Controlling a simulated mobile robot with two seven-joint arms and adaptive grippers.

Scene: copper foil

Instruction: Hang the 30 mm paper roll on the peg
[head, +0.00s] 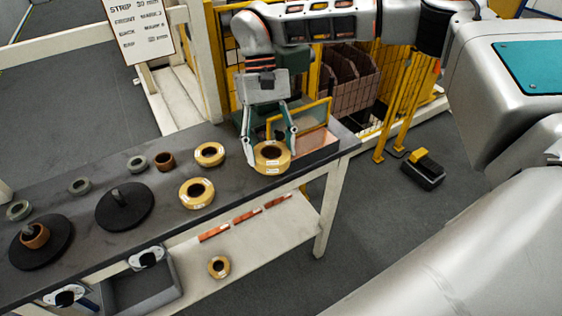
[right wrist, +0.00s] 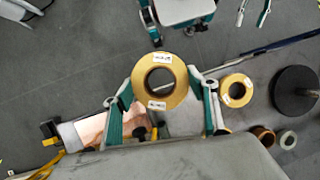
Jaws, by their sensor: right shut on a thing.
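My right gripper (head: 270,142) is shut on a tan paper roll (head: 272,158), with its fingers on opposite outer sides. In the right wrist view this roll (right wrist: 160,82) shows its open core and two white labels, too small to read. The roll is at the right end of the dark table. An upright grey peg (head: 118,197) stands on a black disc (head: 125,210), empty, to the left. Another disc (head: 40,245) has a brown ring around its peg. My left gripper (right wrist: 252,12) shows only at the top of the right wrist view, fingers apart and empty.
Two similar tan rolls (head: 196,193) (head: 209,153) lie between the held roll and the empty peg. Small grey rings and a brown ring (head: 165,161) lie farther back. A copper-coloured sheet (head: 312,143) is right of the gripper. A lower shelf (head: 255,245) holds copper strips and a roll.

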